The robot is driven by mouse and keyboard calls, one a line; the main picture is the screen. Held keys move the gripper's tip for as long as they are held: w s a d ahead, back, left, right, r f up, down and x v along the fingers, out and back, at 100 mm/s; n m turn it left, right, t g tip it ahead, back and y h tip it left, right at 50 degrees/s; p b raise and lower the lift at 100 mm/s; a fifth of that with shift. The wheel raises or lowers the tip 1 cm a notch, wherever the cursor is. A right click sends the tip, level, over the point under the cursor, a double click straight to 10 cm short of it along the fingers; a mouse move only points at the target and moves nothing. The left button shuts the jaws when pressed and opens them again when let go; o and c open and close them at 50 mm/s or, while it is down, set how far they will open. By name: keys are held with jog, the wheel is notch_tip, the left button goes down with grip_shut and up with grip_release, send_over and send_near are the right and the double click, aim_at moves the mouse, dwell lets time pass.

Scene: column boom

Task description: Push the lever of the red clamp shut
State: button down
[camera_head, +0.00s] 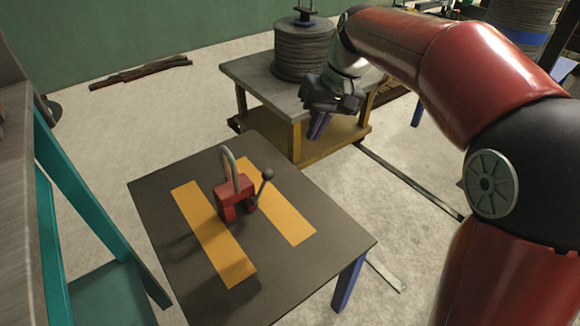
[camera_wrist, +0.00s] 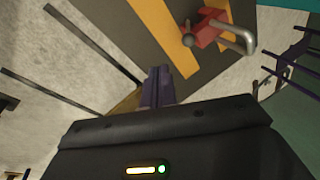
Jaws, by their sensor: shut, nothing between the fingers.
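The red clamp (camera_head: 230,208) stands on the dark table (camera_head: 190,276) between two yellow strips. A grey hooped bar rises from it. Its lever (camera_head: 260,188) has a dark round knob and slants up to the right of the body. In the wrist view the clamp (camera_wrist: 207,33) is at the upper right, with the lever knob (camera_wrist: 188,40) on its left side. My gripper (camera_head: 316,128) is above and beyond the table's far right side, apart from the clamp. Its purple fingers are together and empty in the wrist view (camera_wrist: 158,84).
A grey-topped bench (camera_head: 262,78) with a yellow lower shelf stands behind the table and carries a cable spool (camera_head: 303,50). A teal chair (camera_head: 100,290) is at the left. The tabletop around the clamp is clear apart from the flat yellow strips (camera_head: 214,240).

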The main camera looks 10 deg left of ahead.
jog(key=b, duration=0.2)
send_near(262, 188)
jog(key=shift+w+d+f, duration=0.75)
jog(key=shift+w+f, duration=0.35)
jog(key=shift+f, duration=0.8)
